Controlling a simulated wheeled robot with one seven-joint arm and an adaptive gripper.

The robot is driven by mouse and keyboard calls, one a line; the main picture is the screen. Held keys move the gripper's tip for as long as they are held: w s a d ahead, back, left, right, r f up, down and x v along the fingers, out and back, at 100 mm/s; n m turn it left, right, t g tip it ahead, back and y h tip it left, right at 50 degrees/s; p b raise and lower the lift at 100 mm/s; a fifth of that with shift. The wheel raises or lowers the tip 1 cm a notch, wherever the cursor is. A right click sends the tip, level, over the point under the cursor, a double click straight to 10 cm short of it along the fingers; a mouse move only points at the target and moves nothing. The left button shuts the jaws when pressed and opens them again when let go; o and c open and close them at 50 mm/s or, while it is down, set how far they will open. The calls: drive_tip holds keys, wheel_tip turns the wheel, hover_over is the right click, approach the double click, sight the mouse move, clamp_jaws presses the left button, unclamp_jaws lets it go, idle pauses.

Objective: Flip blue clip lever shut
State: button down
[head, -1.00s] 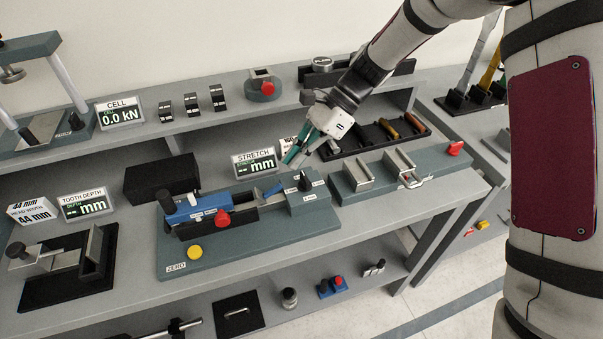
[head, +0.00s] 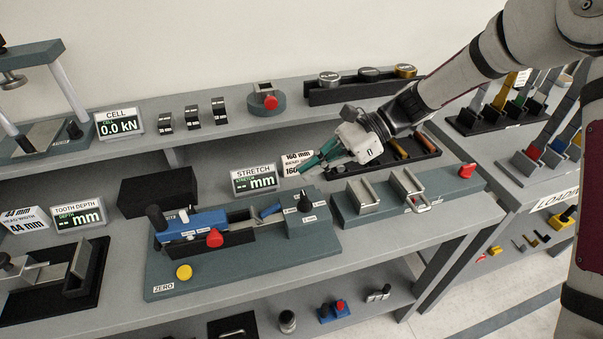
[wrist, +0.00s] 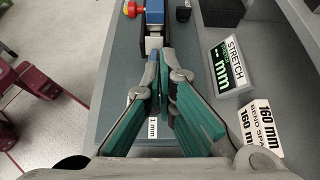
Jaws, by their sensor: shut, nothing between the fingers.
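The blue clip lever (head: 269,210) is a small blue bar at the right part of the stretch fixture (head: 240,255), beside the block with the black knob (head: 304,203). It looks tilted, raised at its right end. My gripper (head: 303,173) is shut and empty, above and behind that block, with its teal fingers pointing left and down. In the wrist view my gripper (wrist: 160,54) has its fingertips together over the fixture's channel. They largely hide the lever there. A larger blue slider block (head: 190,224) sits at the fixture's left.
The stretch display (head: 254,180) and the bend-span card (head: 295,163) stand close behind the fixture. A red knob (head: 215,238) and a yellow button (head: 184,272) are at its front. A base with two metal brackets (head: 365,197) stands to the right.

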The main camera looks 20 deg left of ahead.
sight(253, 207)
drive_tip(key=p+x, duration=0.1)
drive_tip(key=x, duration=1.1)
drive_tip(key=shift+p, duration=0.3)
drive_tip(key=shift+s+a+r+t+h+p, duration=0.1)
drive_tip(key=shift+a+t+h+p, duration=0.1)
drive_tip(key=shift+t+h+p, duration=0.2)
drive_tip(key=shift+s+a+r+t+h+p, duration=0.15)
drive_tip(key=shift+a+t+h+p, duration=0.1)
drive_tip(key=shift+h, duration=0.25)
drive_tip(key=shift+s+a+r+t+h+p, duration=0.1)
drive_tip(key=shift+s+a+t+h+p, duration=0.2)
drive_tip(key=shift+h+p, duration=0.3)
drive_tip(key=shift+s+a+t+h+p, duration=0.35)
drive_tip(key=shift+a+t+h+p, duration=0.35)
drive_tip(key=shift+h, duration=0.4)
drive_tip(key=h+p, duration=0.1)
drive_tip(key=t+h+p, duration=0.1)
drive_tip(key=a+t+h, duration=0.1)
drive_tip(key=shift+s+f+p, duration=0.3)
drive_tip(key=shift+f+p, duration=0.05)
drive_tip(key=shift+p, duration=0.05)
drive_tip(key=shift+f, duration=0.1)
drive_tip(key=shift+w, duration=0.1)
drive_tip(key=shift+d+f, duration=0.1)
